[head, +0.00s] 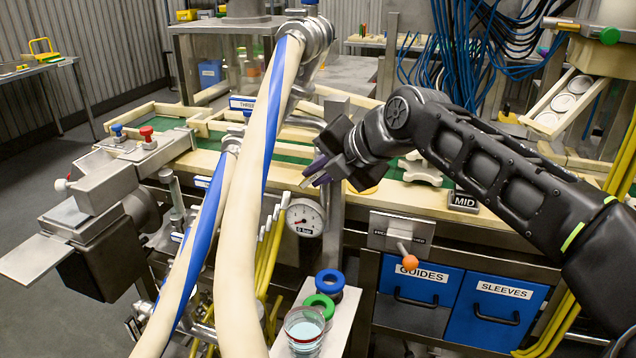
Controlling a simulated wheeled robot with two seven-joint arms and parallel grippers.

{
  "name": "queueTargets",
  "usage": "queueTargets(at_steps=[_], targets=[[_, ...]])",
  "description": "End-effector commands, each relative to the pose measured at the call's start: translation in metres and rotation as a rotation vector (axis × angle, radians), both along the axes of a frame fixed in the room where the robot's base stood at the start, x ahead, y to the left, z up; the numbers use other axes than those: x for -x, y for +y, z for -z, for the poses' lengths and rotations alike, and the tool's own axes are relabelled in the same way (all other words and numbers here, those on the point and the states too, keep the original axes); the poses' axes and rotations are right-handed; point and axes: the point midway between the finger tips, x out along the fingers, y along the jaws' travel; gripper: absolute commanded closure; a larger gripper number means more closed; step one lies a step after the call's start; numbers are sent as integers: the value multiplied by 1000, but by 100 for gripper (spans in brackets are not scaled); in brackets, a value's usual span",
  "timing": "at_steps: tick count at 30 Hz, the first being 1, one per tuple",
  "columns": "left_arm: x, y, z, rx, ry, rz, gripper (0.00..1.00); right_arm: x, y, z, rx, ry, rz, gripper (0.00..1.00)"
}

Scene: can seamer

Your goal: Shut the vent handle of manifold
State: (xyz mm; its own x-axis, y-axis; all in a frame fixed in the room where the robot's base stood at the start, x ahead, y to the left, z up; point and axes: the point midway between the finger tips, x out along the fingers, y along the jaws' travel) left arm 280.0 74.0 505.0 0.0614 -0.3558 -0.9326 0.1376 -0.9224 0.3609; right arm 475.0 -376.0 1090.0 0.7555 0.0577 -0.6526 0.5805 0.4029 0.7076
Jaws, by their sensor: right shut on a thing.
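My right gripper (314,174) reaches in from the right, its fingers pointing left above the pressure gauge (305,217). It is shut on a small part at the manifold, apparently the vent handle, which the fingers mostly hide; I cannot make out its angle. The manifold stands around the upright metal pipe (333,208) beside the gauge. A row of small cream valve levers (268,232) stands left of the gauge. My left gripper is not in view.
Two thick cream hoses with blue stripes (255,190) rise in front, left of my gripper. An orange-knobbed lever (410,262) is on a plate above the blue GUIDES drawer (408,295). A jar (304,330) and rings sit on a shelf (343,325) below.

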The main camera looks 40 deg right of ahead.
Motion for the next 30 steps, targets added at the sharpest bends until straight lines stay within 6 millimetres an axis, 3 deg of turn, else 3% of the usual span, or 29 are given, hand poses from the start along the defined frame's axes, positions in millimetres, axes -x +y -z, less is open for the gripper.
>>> queueTargets(at_steps=[9, 10, 17, 30], targets=[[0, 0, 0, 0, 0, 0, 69, 0, 0, 0, -1, 1, 0, 100], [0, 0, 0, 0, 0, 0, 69, 0, 0, 0, -2, 2, 0, 86], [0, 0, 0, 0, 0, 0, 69, 0, 0, 0, 0, 1, 0, 67], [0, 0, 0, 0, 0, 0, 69, 9, -1, -9, 0, -2, 0, 67]])
